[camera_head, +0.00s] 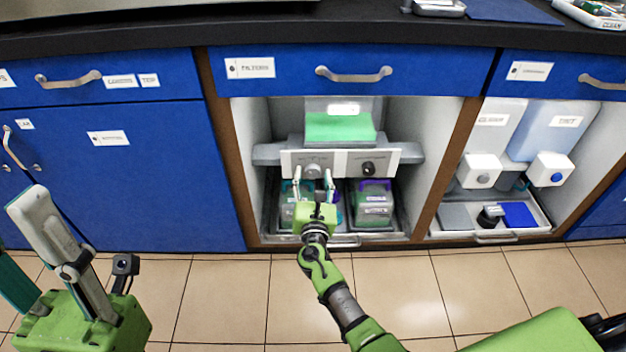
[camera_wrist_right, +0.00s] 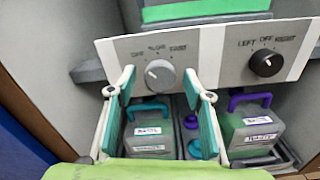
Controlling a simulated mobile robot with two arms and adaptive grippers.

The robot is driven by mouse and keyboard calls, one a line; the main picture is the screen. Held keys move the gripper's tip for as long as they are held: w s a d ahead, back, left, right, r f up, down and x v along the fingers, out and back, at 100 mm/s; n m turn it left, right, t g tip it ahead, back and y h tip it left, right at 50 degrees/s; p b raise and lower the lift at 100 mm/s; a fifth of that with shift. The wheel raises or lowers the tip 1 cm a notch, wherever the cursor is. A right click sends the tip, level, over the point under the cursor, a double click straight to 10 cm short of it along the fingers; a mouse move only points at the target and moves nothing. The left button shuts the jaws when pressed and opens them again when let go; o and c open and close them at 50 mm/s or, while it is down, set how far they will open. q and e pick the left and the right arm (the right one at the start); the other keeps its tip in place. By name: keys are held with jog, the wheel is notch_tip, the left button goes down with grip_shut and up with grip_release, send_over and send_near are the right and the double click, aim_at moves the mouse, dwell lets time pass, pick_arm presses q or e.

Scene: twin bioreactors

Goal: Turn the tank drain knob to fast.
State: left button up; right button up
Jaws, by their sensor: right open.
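The light grey drain knob (camera_wrist_right: 160,75) sits on the left half of a pale panel (camera_wrist_right: 213,55), under small marks, the right one of which seems to read FAST. Which mark it points to is too small to tell. The knob shows in the head view (camera_head: 312,170) too. My right gripper (camera_wrist_right: 158,78) is open, with one fingertip on either side of the knob and a visible gap to each. In the head view this gripper (camera_head: 312,177) reaches up to the panel. My left gripper (camera_head: 45,255) is at the lower left, away from the panel; its opening is unclear.
A black knob (camera_wrist_right: 266,62) marked LEFT, OFF, RIGHT is on the panel's right half. Two handled containers stand below, one with a teal handle (camera_wrist_right: 148,108) and one with a purple handle (camera_wrist_right: 250,98). Cabinet walls flank the bay. Canisters (camera_head: 490,130) stand in the right bay.

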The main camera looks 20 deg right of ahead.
jog(key=c, duration=1.1)
